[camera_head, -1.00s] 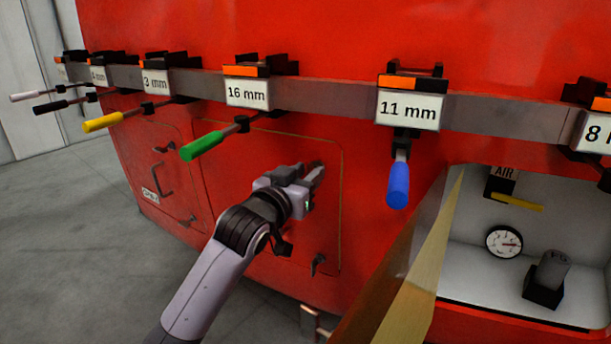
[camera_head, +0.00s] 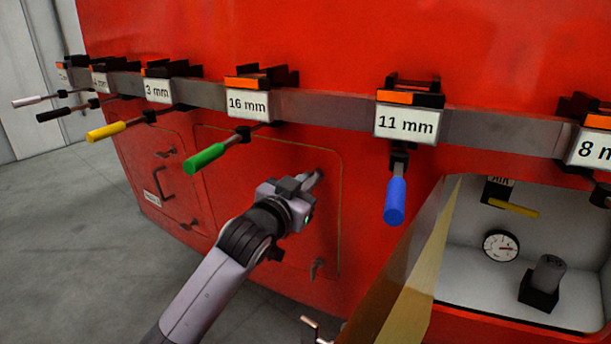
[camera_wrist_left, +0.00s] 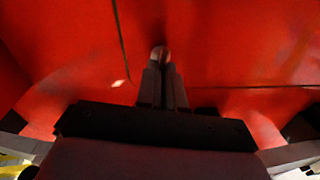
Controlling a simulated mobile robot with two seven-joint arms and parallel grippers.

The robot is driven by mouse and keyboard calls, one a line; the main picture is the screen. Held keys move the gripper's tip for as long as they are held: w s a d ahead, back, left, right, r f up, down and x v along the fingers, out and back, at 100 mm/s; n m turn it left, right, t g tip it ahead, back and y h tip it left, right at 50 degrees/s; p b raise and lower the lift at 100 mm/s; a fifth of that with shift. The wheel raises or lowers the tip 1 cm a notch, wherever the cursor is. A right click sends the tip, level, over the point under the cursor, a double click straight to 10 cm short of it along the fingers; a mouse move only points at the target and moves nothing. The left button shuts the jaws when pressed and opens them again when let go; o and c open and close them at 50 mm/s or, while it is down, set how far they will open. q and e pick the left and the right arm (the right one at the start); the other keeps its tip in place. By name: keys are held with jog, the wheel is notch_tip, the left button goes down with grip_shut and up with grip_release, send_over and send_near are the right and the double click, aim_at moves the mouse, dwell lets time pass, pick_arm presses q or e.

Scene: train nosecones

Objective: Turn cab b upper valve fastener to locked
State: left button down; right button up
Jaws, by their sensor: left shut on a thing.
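My left gripper (camera_head: 312,183) reaches up to the red panel and is shut on the upper fastener near the panel's upper right corner. In the left wrist view the two fingers (camera_wrist_left: 162,88) are together, with the rounded end of the upper fastener (camera_wrist_left: 160,53) showing just past their tips. The rest of this fastener is hidden by the fingers, so I cannot tell its angle. A lower fastener (camera_head: 318,268) sits near the panel's lower right corner, apart from the gripper.
A grey rail above holds labelled tools, including a green-handled one (camera_head: 205,158) and a blue-handled one (camera_head: 395,202) close to my left arm. An open compartment with a gauge (camera_head: 501,246) and a yellow lever (camera_head: 514,209) lies at right, beside a tilted door (camera_head: 420,275).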

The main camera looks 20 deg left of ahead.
pick_arm(q)
jog(key=shift+d+f+m+p, duration=0.15)
jog(key=shift+m+p, duration=2.05)
jog(key=shift+m, duration=1.7)
jog(key=shift+f+m+p, duration=0.1)
jog(key=shift+m+p, duration=2.1)
jog(key=shift+m, duration=1.7)
jog(key=c, duration=1.3)
grip_release()
jog(key=shift+o, duration=0.2)
jog(key=shift+s, duration=0.1)
jog(key=s+a, duration=0.1)
jog(key=s, duration=0.6)
